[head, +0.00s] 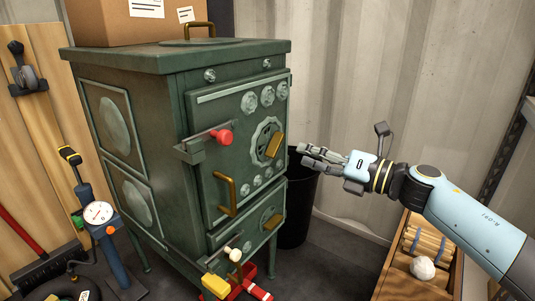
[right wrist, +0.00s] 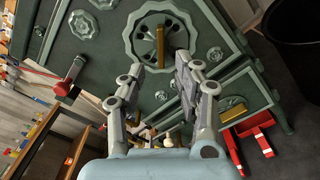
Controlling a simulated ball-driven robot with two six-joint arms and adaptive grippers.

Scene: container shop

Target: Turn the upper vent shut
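The upper vent (head: 266,134) is a round scalloped metal plate on the upper door of a green stove (head: 165,150). A brass tab (head: 274,145) sticks out from it on the right. In the right wrist view the upper vent (right wrist: 133,38) shows dark openings, and its brass tab (right wrist: 160,46) lies ahead of my fingers. My right gripper (head: 305,155) is open and empty, to the right of the vent and apart from it. In the wrist view my right gripper (right wrist: 160,66) has its fingertips spread on either side of the tab's line. My left gripper is not in view.
A red-knobbed latch (head: 221,136) and a brass door handle (head: 226,194) are left of the vent. A lower vent (head: 271,218) sits below. A black bin (head: 299,205) stands beside the stove, and a wooden crate (head: 395,262) is at lower right.

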